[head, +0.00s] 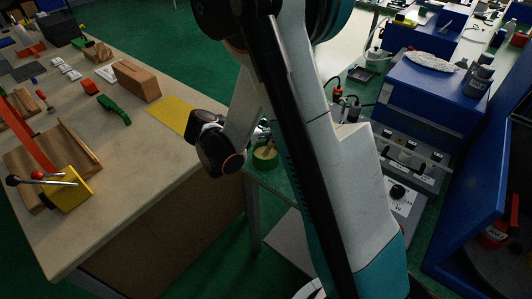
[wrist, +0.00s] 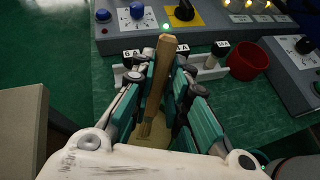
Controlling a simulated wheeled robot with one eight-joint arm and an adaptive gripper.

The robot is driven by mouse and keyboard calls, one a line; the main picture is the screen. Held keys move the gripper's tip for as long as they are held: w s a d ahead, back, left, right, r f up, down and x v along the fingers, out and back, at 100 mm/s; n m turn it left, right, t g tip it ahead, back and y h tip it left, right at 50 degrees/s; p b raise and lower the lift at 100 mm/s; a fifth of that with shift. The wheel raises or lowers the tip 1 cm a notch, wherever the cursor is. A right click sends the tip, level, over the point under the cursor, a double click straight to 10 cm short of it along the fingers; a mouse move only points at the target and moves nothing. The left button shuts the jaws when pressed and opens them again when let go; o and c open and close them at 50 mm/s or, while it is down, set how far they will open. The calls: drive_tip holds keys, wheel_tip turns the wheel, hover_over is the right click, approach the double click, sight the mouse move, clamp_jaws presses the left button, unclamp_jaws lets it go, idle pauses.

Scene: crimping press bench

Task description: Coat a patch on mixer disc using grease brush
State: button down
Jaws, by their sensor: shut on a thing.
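My gripper (wrist: 165,95) is shut on the wooden handle of the grease brush (wrist: 168,48), between its teal fingers. The brush stands at a tilt, and its lower end reaches down towards a pale yellow surface (wrist: 152,142) between the fingers. I cannot tell whether the brush touches that surface. In the head view my gripper (head: 263,134) is largely hidden behind my arm, just above a round green-sided thing (head: 265,162) with a tan top on the green bench. I cannot make out for sure which thing is the mixer disc.
Grey control boxes with knobs (wrist: 137,14) and a red cup (wrist: 248,61) stand beyond the gripper. A blue cabinet (head: 425,90) is at the right. The left table (head: 150,195) holds wooden blocks, a yellow sheet (head: 172,115) and a lever fixture (head: 68,190).

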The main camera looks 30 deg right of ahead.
drive_tip(key=shift+r, duration=0.1)
idle(0.3)
drive_tip(key=shift+r+p, duration=2.1)
drive_tip(key=shift+r, duration=1.1)
drive_tip(key=shift+f, duration=0.1)
